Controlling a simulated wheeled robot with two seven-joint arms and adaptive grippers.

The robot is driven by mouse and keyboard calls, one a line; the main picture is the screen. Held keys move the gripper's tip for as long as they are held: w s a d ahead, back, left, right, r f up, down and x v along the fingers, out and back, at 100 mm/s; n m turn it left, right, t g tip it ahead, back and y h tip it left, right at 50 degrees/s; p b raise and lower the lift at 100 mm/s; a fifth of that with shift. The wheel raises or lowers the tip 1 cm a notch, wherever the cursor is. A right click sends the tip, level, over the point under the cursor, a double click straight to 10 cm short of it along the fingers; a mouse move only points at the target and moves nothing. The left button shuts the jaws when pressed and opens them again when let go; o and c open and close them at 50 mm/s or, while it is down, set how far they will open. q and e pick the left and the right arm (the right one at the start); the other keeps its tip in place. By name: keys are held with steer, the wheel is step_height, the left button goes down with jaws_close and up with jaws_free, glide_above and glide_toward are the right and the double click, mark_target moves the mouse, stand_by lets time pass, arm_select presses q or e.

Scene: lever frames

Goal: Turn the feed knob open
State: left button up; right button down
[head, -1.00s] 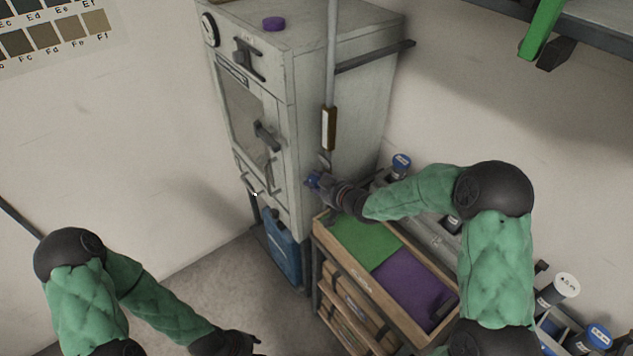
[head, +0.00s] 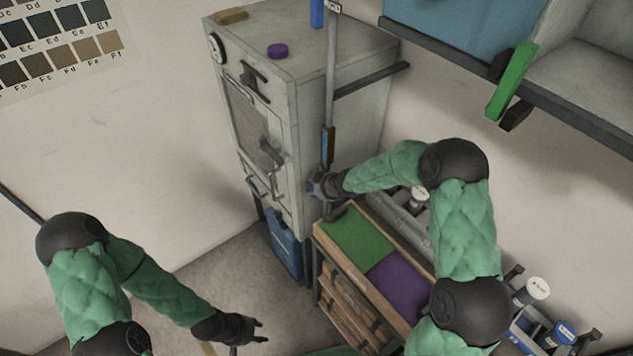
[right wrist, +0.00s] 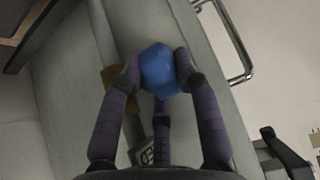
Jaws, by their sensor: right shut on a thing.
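The feed knob (right wrist: 160,69) is blue and faceted. In the right wrist view it sits between the fingers of my right gripper (right wrist: 156,72), which is shut on it. A partly hidden label (right wrist: 147,152) ending in "ED" shows beside the fingers. In the head view my right gripper (head: 317,185) is at the lower front edge of the grey cabinet (head: 345,115), largely hiding the knob. A brown-framed strip (head: 325,146) on the vertical pipe above it shows blue. My left gripper (head: 259,330) is open and empty above the floor, away from the cabinet.
The cabinet front carries dark handles (head: 271,153). A blue jug (head: 284,243) stands below it. A wooden cart (head: 318,229) with green and purple mats stands beside it, under my right arm. A shelf (head: 560,118) juts out at upper right. Floor at lower left is clear.

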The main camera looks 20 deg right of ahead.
steer(key=shift+w+r+g+h+p, duration=0.1)
steer(key=shift+g+h+p, duration=0.2)
steer(key=shift+g+p, duration=0.75)
steer(key=shift+t+p, duration=0.3)
steer(key=shift+t, duration=0.05)
steer(key=c, duration=0.9)
jaws_free()
